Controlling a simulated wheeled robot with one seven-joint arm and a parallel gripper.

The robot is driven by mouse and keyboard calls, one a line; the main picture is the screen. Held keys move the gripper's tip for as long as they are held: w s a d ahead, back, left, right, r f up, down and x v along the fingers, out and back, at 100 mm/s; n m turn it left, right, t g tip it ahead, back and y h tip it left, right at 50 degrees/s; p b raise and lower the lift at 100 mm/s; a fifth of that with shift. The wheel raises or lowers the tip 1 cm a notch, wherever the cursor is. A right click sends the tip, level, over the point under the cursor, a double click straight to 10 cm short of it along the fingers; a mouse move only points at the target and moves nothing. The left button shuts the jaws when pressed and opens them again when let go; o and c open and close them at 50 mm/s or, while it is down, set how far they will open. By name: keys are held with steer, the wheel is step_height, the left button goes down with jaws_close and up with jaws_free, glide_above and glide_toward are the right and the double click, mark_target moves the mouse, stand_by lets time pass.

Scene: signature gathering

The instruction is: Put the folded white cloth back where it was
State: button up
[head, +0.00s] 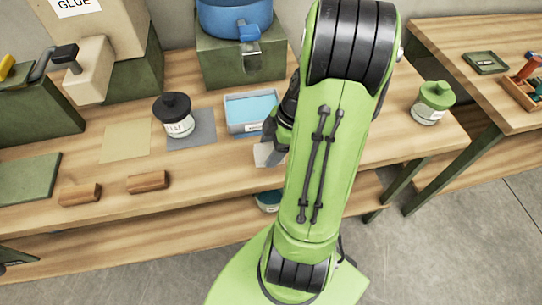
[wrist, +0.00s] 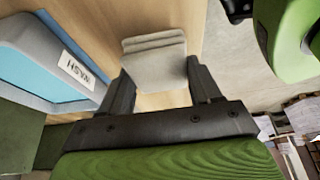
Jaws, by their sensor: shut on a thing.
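The folded white cloth (head: 264,155) shows as a small pale block beside my gripper (head: 274,147) in the head view, just in front of the blue tray, partly hidden by my arm. In the wrist view the folded cloth (wrist: 154,58), with its layered folds, sits between the two dark fingers of my gripper (wrist: 160,75), which is shut on it. Wooden table top shows around the cloth. I cannot tell whether the cloth touches the table.
A blue-lined tray (head: 229,127), labelled WASH in the wrist view (wrist: 75,68), stands close to the cloth. A black-lidded jar (head: 178,124) stands on a grey mat left of it. Two wooden blocks (head: 148,182) lie near the front edge. A green-lidded jar (head: 432,103) stands at right.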

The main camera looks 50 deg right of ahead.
steer(key=shift+f+b, duration=0.3)
steer(key=shift+f, duration=1.2)
steer(key=shift+f, duration=0.2)
steer(key=o, duration=1.3)
